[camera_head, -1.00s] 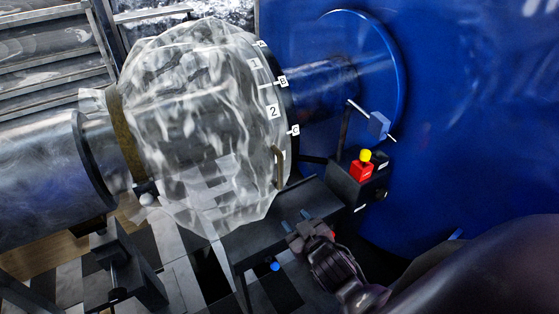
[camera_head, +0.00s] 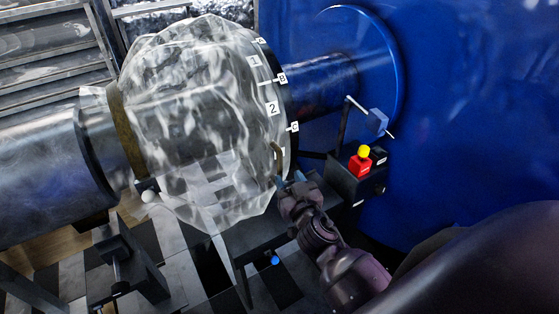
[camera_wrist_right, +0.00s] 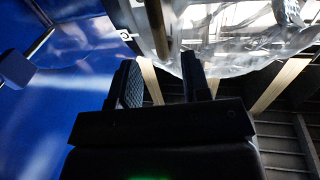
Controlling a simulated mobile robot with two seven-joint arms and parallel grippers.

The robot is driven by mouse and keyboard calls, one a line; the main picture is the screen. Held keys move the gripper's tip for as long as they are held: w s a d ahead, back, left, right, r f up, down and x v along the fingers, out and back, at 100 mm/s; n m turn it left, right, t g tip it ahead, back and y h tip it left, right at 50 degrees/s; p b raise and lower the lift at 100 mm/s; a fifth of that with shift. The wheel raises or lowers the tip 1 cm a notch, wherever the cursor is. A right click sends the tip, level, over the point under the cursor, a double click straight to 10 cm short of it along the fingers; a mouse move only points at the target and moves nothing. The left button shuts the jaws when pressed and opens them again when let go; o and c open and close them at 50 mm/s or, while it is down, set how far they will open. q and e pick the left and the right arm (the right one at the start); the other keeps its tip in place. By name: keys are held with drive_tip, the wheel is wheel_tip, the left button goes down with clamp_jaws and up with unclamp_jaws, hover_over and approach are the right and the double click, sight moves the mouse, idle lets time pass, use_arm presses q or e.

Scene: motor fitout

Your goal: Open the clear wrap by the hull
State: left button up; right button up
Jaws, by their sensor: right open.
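The clear wrap (camera_head: 190,120) is a crumpled transparent cover around the shaft coupling. Its right edge, by the blue hull (camera_head: 450,110), meets a dark ring with white tags 1, 2, B and C. A tan strip or handle (camera_head: 277,160) runs along the lower part of that edge. My right gripper (camera_head: 287,183) is at the lower end of this strip, open. In the right wrist view, the open fingers (camera_wrist_right: 160,80) point up at the wrap (camera_wrist_right: 235,35) and the strip (camera_wrist_right: 158,30), with nothing visible between them. Contact cannot be told. My left gripper is out of view.
A dark box with a red and yellow button (camera_head: 361,160) stands right of my gripper, with a thin-armed blue block (camera_head: 376,122) above it. A dark bench (camera_head: 255,235) lies below the wrap. The steel shaft (camera_head: 45,170) runs left.

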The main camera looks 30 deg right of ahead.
sight(281, 165)
drive_tip(key=w, duration=0.2)
drive_tip(key=w+d, duration=0.1)
drive_tip(key=w, duration=0.2)
drive_tip(key=w+p, duration=0.1)
drive_tip(key=w, duration=0.1)
drive_tip(key=shift+w+d, duration=0.2)
drive_tip(key=shift+d, duration=0.05)
clamp_jaws()
